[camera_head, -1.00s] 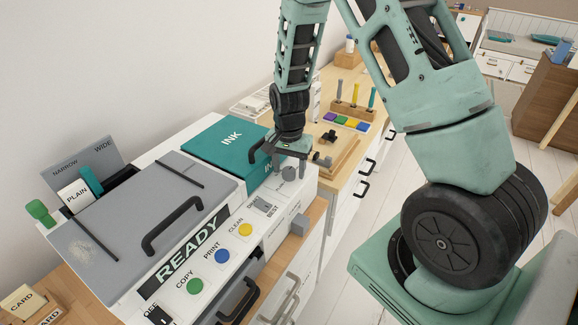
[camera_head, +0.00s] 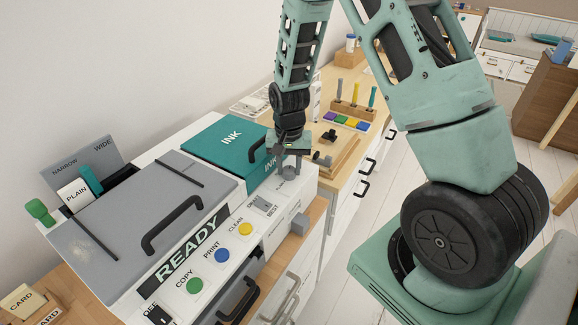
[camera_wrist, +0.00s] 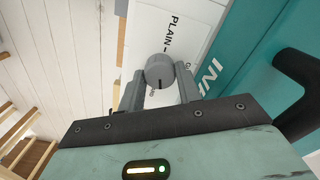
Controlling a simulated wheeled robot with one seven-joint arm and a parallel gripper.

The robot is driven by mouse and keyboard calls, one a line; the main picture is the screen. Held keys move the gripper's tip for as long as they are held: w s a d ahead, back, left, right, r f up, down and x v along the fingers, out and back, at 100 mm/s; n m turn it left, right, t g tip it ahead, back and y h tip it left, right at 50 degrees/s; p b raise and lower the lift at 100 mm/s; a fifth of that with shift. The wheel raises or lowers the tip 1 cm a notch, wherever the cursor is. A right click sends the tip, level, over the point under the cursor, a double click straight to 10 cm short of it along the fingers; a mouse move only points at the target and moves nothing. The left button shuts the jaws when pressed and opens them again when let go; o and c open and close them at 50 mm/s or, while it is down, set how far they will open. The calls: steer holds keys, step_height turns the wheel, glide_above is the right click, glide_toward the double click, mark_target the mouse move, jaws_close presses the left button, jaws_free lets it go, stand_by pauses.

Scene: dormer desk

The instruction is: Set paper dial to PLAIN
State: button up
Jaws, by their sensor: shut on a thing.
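The paper dial (camera_wrist: 160,68) is a round grey knob on the printer's white front top, below the ink box. A dark mark on it points toward the bottom of the wrist view, away from the word PLAIN (camera_wrist: 172,35). Another label by the dial is mostly hidden. My gripper (camera_wrist: 160,80) is shut on the dial, one finger on each side. In the head view the dial (camera_head: 289,173) shows small under my gripper (camera_head: 288,161).
The teal ink box (camera_head: 222,142) with a black handle stands right beside my gripper. The grey printer lid (camera_head: 120,210) and the READY panel (camera_head: 188,248) lie to the left. A wooden stand (camera_head: 338,154) is on the desk to the right.

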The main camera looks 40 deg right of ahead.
steer(key=n, duration=0.4)
steer(key=shift+n, duration=0.4)
steer(key=n, duration=0.3)
steer(key=shift+r+n, duration=0.1)
steer(key=shift+n, duration=0.2)
steer(key=n+p, duration=0.1)
steer(key=n, duration=0.2)
steer(key=shift+n, duration=0.3)
steer(key=n+p, duration=0.1)
steer(key=n, duration=0.3)
steer(key=shift+n+p, duration=0.3)
steer(key=shift+p, duration=0.1)
steer(key=n+p, duration=0.2)
steer(key=n, duration=0.2)
steer(key=shift+r, duration=0.1)
steer(key=n+p, duration=0.1)
steer(key=n, duration=0.3)
steer(key=shift+p, duration=0.35)
steer(key=n+p, duration=0.2)
steer(key=n, duration=0.2)
steer(key=shift+n, duration=0.3)
steer(key=shift+n+p, duration=1.05)
steer(key=shift+n, duration=0.55)
